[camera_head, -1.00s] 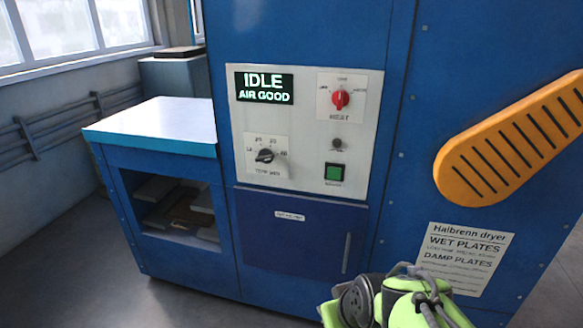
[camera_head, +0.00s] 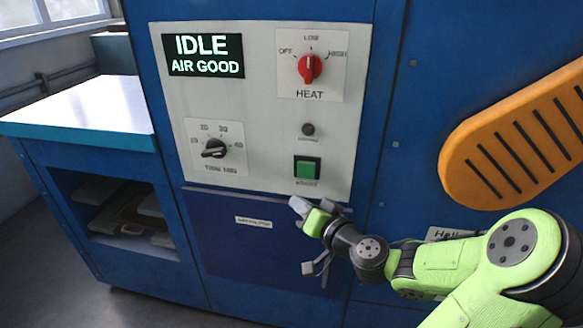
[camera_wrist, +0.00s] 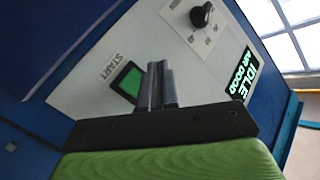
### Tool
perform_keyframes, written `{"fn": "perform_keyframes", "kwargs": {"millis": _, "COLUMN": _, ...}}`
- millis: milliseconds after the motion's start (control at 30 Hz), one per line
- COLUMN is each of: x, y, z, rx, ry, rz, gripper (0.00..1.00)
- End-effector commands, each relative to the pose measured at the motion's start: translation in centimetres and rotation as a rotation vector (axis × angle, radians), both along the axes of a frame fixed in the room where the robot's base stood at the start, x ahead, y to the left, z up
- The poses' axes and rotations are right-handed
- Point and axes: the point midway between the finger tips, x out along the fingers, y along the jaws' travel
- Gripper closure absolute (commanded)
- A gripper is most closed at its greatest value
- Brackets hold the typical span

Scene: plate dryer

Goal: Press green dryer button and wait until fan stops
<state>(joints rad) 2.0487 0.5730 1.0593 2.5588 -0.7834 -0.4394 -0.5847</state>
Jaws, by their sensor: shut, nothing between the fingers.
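The green dryer button (camera_head: 307,168) sits in a dark square frame at the lower right of the light control panel (camera_head: 262,140). In the wrist view the green button (camera_wrist: 130,81) is next to the word START, just left of my fingers. My gripper (camera_head: 299,204) is shut and empty, and its tips appear a little below the button in the head view. In the wrist view my gripper (camera_wrist: 156,70) points at the panel close beside the button; I cannot tell whether it touches. The display (camera_head: 205,55) reads IDLE, AIR GOOD.
A red heat knob (camera_head: 310,68) points to LOW. A black timer knob (camera_head: 214,148) and a small dark round fitting (camera_head: 308,129) are also on the panel. A blue door (camera_head: 225,235) lies below. An orange slotted guard (camera_head: 515,140) is at the right.

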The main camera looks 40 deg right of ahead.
Motion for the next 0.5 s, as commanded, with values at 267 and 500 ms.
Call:
{"fn": "perform_keyframes", "kwargs": {"millis": 267, "x": 0.1, "y": 0.0, "z": 0.1, "rx": 0.000, "ry": 0.002, "rz": 0.002, "gripper": 1.00}}
{"fn": "perform_keyframes", "kwargs": {"millis": 500, "x": 1.7, "y": -2.0, "z": 0.6, "rx": 0.004, "ry": 0.000, "rz": 0.005, "gripper": 1.00}}
